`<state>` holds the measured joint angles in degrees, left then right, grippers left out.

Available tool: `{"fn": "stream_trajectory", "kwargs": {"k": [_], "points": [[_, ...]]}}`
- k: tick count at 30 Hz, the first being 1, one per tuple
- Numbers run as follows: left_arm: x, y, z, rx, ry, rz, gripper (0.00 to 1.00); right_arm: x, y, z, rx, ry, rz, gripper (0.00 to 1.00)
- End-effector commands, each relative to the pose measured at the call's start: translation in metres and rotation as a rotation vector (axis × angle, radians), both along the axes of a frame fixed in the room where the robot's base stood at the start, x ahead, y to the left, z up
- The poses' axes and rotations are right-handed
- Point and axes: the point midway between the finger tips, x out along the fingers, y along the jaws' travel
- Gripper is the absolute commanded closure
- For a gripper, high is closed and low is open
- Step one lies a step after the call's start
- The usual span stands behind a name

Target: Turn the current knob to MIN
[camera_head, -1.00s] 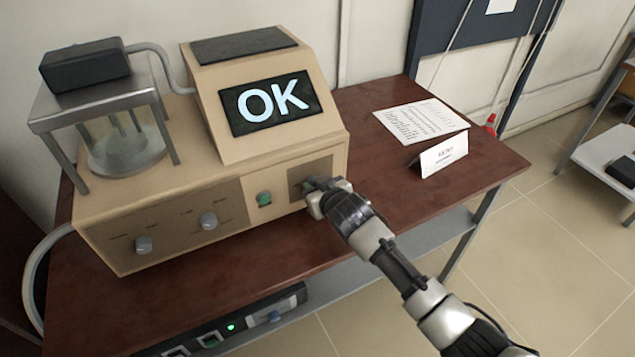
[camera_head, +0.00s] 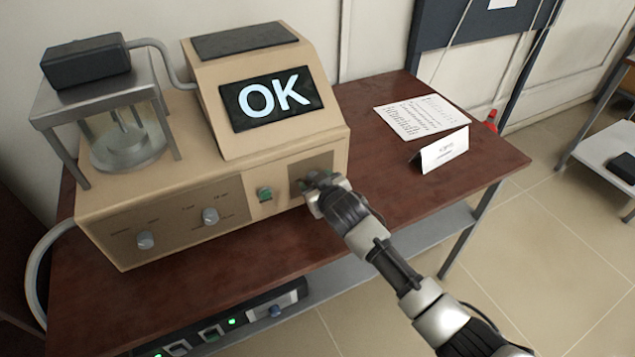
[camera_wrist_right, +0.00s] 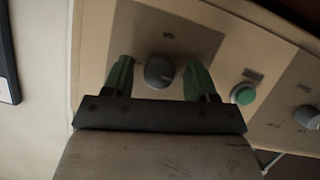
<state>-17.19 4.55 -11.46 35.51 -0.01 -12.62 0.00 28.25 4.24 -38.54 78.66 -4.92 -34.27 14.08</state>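The beige machine (camera_head: 110,195) stands on the table and has three grey knobs on its front. The left knob (camera_head: 145,240) and the middle knob (camera_head: 210,215) are uncovered. The right knob (camera_wrist_right: 159,71) is mostly hidden by my right gripper (camera_head: 312,180) in the head view. In the right wrist view, the green fingers of that gripper (camera_wrist_right: 159,80) stand apart on either side of the right knob, with gaps to it. The labels are too blurred to read, so I cannot tell which knob is for current. My left gripper is not in view.
A green button (camera_head: 265,194) sits left of the right knob's panel. The screen (camera_head: 272,98) reads OK. A glass vessel under a metal stand (camera_head: 95,98) is at the left. A paper sheet (camera_head: 421,116) and a folded card (camera_head: 445,150) lie right, with bare tabletop around them.

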Motion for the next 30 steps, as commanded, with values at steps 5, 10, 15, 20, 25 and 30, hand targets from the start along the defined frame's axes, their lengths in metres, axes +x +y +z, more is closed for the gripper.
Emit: {"fn": "stream_trajectory", "kwargs": {"k": [5, 10, 15, 20, 25, 30], "points": [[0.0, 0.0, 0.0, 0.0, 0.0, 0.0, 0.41, 0.001, 0.0, 0.002, 0.002, -0.003, -0.001, 0.41], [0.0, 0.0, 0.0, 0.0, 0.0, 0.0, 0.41, -0.001, -0.001, 0.002, 0.002, -0.003, 0.0, 0.41], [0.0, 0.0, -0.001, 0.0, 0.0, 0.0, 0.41, -0.015, -0.007, 0.008, 0.003, -0.003, -0.001, 0.41], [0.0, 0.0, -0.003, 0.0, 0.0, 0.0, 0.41, -0.038, -0.016, 0.017, 0.003, -0.003, 0.0, 0.41], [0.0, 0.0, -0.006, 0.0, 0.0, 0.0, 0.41, -0.063, -0.026, 0.028, 0.003, -0.004, 0.001, 0.41], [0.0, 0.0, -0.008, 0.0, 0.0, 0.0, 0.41, -0.082, -0.033, 0.036, 0.001, -0.002, -0.001, 0.41]]}}
